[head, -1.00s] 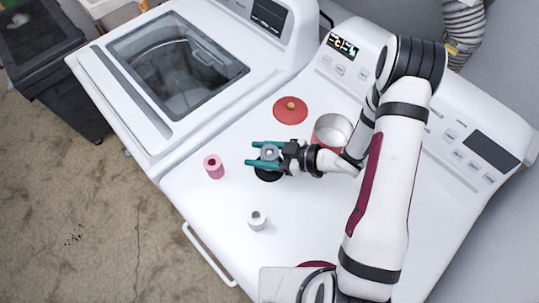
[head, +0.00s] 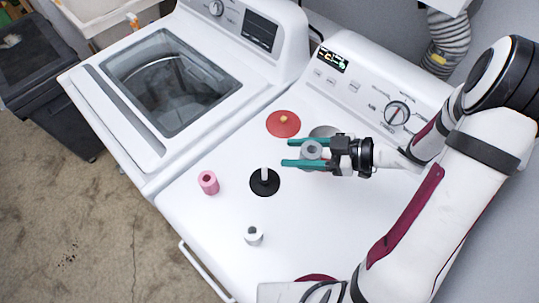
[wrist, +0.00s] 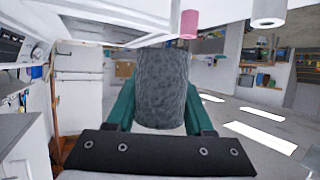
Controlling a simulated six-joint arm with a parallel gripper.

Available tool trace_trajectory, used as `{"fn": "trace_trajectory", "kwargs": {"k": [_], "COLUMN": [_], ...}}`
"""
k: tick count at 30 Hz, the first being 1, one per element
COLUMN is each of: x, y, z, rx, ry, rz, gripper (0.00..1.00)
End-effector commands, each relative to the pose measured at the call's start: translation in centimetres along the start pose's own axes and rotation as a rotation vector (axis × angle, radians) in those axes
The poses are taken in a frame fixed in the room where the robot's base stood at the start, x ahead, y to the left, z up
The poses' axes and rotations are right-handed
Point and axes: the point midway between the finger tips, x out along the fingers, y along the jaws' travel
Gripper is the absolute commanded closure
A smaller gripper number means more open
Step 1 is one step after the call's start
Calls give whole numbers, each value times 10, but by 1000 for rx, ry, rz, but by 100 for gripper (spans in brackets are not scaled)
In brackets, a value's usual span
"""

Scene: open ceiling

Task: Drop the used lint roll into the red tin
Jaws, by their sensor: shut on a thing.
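My gripper (head: 292,152) has its teal fingers shut on the grey used lint roll (head: 312,149), held above the white machine top. In the wrist view the fuzzy grey roll (wrist: 161,88) fills the space between the fingers. The black holder (head: 266,187) with a bare white peg stands left of and in front of the gripper.
A pink roll (head: 208,183) stands to the left and a white roll (head: 254,236) stands nearer the front; they also show in the wrist view, pink (wrist: 189,25) and white (wrist: 268,12). A washer (head: 120,110) adjoins at left. The right of the top is clear.

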Motion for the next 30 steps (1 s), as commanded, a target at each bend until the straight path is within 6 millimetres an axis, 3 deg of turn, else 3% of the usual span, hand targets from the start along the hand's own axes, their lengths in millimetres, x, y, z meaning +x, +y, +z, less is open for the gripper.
{"fn": "trace_trajectory", "kwargs": {"k": [4,14,17,24,27,30], "x": [-16,-18,-24,-52,-60,-59], "y": [2,3,19,94,111,115], "z": [-2,-3,-2,-7,-9,-2], "rx": [-1,0,-2,-4,-2,3], "ry": [-1,0,2,4,1,0], "rz": [0,-1,2,4,-1,-3], "gripper": [100,100,100,100,100,100]}}
